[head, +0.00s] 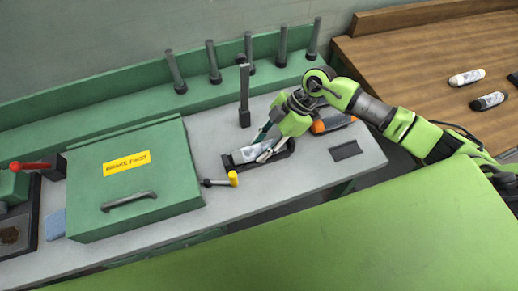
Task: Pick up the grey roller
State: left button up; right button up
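A light grey roller (247,155) lies in a shallow black cradle (231,170) on the grey bench top. My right gripper (265,146) reaches down over the cradle from the upper right. Its two fingers show apart, one at the roller's far side and one over its right part. The gripper hides part of the roller. I cannot tell whether the fingers touch or grip it. My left gripper is not in view.
A green lidded box (150,180) stands further left. A dark post (244,95) stands behind. An orange-ended object (319,127) lies right of the gripper. A wooden table (420,55) holds white (466,77) and dark (488,101) rollers.

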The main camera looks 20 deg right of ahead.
jog(key=c, duration=0.4)
jog(key=shift+r, duration=0.1)
